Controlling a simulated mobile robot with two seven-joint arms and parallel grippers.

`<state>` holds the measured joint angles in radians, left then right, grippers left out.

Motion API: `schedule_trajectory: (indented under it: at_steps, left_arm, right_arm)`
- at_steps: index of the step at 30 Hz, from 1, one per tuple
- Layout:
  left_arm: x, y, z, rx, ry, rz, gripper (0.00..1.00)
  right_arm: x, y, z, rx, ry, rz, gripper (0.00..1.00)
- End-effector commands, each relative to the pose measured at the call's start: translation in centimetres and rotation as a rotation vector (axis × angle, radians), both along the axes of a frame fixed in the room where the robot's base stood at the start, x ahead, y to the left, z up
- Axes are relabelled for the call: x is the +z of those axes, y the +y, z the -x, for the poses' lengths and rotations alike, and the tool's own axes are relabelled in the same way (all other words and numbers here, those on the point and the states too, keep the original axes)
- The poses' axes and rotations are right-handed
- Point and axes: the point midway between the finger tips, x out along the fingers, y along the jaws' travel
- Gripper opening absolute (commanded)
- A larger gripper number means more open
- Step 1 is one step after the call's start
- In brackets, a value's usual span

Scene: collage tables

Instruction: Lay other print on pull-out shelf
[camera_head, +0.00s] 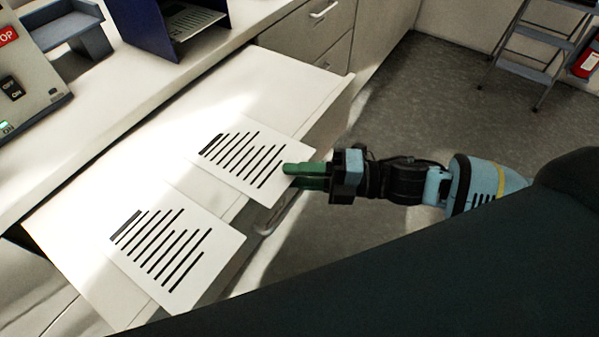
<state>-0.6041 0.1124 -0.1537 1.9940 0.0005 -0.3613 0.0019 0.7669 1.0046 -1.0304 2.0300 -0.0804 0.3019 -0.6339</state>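Two white prints with black slanted bars lie on the white pull-out shelf (285,85). The near print (205,235) is at the lower left, and its right side reaches the shelf's front edge. The far print (226,152) lies higher up, and its right corner extends past that edge. My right gripper (298,175) comes in from the right with green fingers at the far print's right edge. One finger shows over the paper and the other lower, partly hidden. I cannot tell whether they pinch it. My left gripper is out of view.
A white counter (105,100) runs behind the shelf, with a control box (28,75), a blue-grey tray (62,28) and a dark blue stand (150,30). Drawers (312,35) are beyond. A step ladder (535,50) stands at the upper right. The grey floor (440,95) is open between.

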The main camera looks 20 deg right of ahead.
Motion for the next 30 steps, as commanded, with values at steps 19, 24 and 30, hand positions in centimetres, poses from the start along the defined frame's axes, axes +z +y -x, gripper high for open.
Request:
schedule_trajectory:
  at_steps: [19,24,30]
  left_arm:
    - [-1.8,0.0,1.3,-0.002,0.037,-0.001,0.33]
    - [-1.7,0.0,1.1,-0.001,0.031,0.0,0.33]
    - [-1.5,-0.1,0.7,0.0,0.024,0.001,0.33]
  right_arm:
    - [-0.3,-6.1,2.6,-0.002,0.004,0.002,0.27]
    - [-0.1,-7.0,3.0,0.0,0.002,0.0,0.27]
    - [0.0,-7.2,3.1,0.0,0.0,0.0,0.27]
